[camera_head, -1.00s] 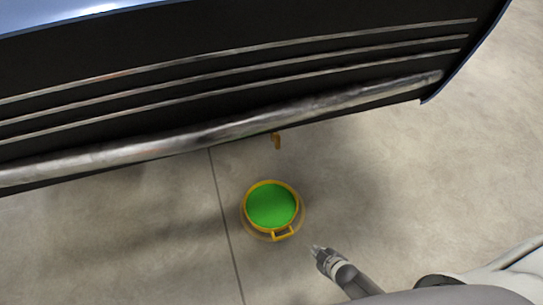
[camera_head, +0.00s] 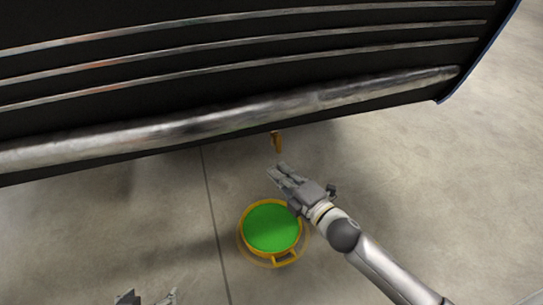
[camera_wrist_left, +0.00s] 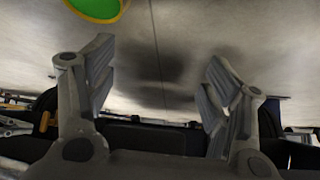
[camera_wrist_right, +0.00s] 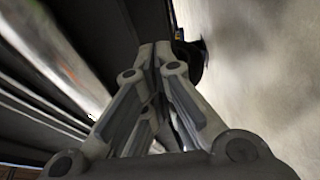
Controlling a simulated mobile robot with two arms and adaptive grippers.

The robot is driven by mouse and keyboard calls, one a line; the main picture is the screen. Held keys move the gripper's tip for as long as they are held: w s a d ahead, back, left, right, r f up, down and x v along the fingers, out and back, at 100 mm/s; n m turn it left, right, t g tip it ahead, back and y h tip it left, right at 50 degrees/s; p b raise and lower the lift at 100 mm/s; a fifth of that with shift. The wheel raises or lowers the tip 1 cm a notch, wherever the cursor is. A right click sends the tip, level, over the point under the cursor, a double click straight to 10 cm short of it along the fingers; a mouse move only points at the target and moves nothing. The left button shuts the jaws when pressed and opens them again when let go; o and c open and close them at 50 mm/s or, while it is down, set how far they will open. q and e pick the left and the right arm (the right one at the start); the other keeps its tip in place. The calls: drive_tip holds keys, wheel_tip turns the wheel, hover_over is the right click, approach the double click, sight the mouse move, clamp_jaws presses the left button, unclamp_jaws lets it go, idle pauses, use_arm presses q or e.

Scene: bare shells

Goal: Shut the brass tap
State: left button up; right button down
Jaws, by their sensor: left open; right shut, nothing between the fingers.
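The brass tap (camera_head: 277,142) pokes down from under the lower edge of a dark vehicle-like body; only its lower part shows in the head view. A yellow-rimmed round pan (camera_head: 272,228) with green inside stands on the floor below it. My right gripper (camera_head: 275,174) is shut and empty, just below the tap and above the pan's far edge, apart from the tap in the picture. It also shows shut in the right wrist view (camera_wrist_right: 155,50). My left gripper (camera_head: 145,298) is at the bottom edge of the head view, open and empty in the left wrist view (camera_wrist_left: 160,70).
The dark body with a worn metal bar (camera_head: 240,115) along its lower edge overhangs the top of the head view. The concrete floor (camera_head: 430,170) is clear to the right. The pan's handle (camera_head: 284,258) faces me.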

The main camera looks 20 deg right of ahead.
sight(277, 140)
drive_tip(key=b+x, duration=0.2)
drive_tip(key=x, duration=0.8)
use_arm(q)
drive_tip(key=w+d+r+t+h, duration=0.1)
drive_tip(key=w+d+r+t, duration=0.2)
drive_tip(key=w+r+t, duration=0.3)
drive_tip(key=shift+w+r+h, duration=0.4)
drive_tip(key=shift+w+r, duration=0.5)
drive_tip(key=shift+r, duration=0.5)
use_arm(e)
drive_tip(key=shift+d+r, duration=0.15)
drive_tip(key=shift+d, duration=0.75)
drive_tip(key=shift+d+r, duration=0.15)
drive_tip(key=shift+d, duration=0.8)
use_arm(q)
drive_tip(key=shift+d, duration=0.1)
drive_tip(key=shift+w+r+t, duration=0.1)
drive_tip(key=shift+r+t, duration=0.15)
drive_tip(key=shift+t, duration=0.15)
use_arm(e)
drive_tip(key=shift+d+r+m+t, duration=0.1)
drive_tip(key=shift+m+t, duration=0.2)
drive_tip(key=shift+m, duration=0.1)
